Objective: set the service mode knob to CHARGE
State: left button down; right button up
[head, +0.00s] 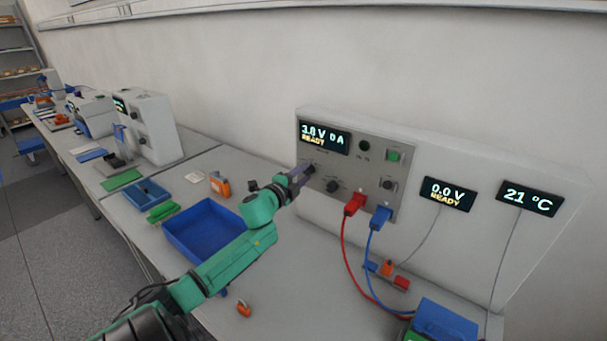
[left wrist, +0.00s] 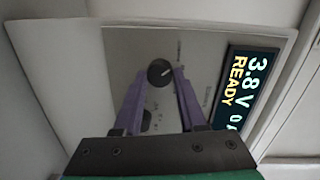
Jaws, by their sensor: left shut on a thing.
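The cycler's front panel (head: 366,165) stands upright against the back wall, with a display (head: 324,138) reading 3.8 V, 0 A and READY. My left gripper (head: 304,173) reaches the left side of the panel, below the display. In the left wrist view, a round black knob (left wrist: 160,73) with a pale pointer line sits between the purple fingertips of my left gripper (left wrist: 161,78), which is shut on it. The labels around the knob are too small to read. Another dark knob (head: 333,186) is to its right on the panel. My right gripper is not in view.
Red (head: 355,204) and blue (head: 381,217) plugs with cables hang from the panel. A green button (head: 393,155) is at its upper right. A blue tray (head: 182,243) and an orange item (head: 219,184) lie on the bench, left of and behind my arm. A blue box (head: 445,322) stands front right.

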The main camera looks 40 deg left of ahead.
pick_arm(q)
jog(key=shift+c, duration=2.4)
grip_release()
jog(key=shift+s+f, duration=0.1)
jog(key=shift+s, duration=0.15)
jog(key=s+d+r+b, duration=0.1)
jog(key=s+d, duration=0.1)
jog(key=s, duration=1.2)
jog(key=shift+d+b, duration=0.3)
jog(key=shift+w, duration=0.15)
